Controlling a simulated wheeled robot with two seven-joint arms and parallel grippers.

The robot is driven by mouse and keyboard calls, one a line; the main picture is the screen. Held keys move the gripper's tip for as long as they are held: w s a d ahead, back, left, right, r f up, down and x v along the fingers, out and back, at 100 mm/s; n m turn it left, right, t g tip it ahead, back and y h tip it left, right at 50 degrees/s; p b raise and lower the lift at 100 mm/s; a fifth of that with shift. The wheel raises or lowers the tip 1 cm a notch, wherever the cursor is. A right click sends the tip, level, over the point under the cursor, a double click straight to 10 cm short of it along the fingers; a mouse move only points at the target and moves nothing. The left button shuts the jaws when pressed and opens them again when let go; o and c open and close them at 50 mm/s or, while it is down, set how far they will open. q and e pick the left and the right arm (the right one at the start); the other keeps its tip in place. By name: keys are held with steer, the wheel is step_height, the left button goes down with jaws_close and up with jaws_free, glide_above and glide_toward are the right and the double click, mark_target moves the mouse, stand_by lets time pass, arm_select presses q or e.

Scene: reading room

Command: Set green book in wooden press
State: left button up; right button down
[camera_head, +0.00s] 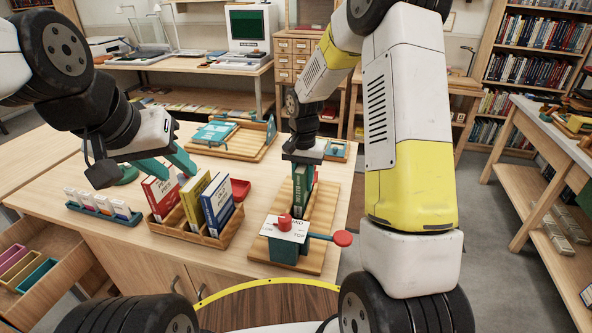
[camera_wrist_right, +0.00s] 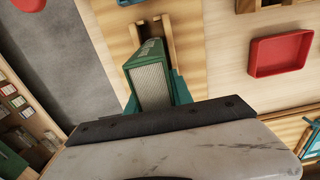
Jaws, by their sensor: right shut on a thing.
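The green book (camera_head: 299,190) stands upright between the fingers of my right gripper (camera_head: 304,172), at the wooden press (camera_head: 322,222). In the right wrist view the green book (camera_wrist_right: 150,75) shows its page edges, with the gripper fingers (camera_wrist_right: 155,92) on both sides. Its lower end is close to the wooden rails of the press; whether it rests on the base is hidden.
A wooden rack (camera_head: 195,235) holds red, yellow and blue books left of the press. A red tray (camera_head: 240,189) lies behind it. A teal holder (camera_head: 104,213) with white cards is at the left.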

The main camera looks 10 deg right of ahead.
steer(key=c, duration=1)
jaws_free()
steer(key=shift+c, duration=0.2)
steer(key=shift+r, duration=3.95)
steer(key=s+d+r+n+t+y, duration=0.1)
steer(key=s+r+n+t, duration=0.1)
steer(key=s+r, duration=0.6)
steer(key=s+d+r+n+t+y, duration=0.1)
steer(key=s+r+n+t, duration=0.2)
steer(key=s+r, duration=0.5)
steer(key=s+t, duration=0.1)
steer(key=s, duration=0.7)
steer(key=shift+d, duration=0.35)
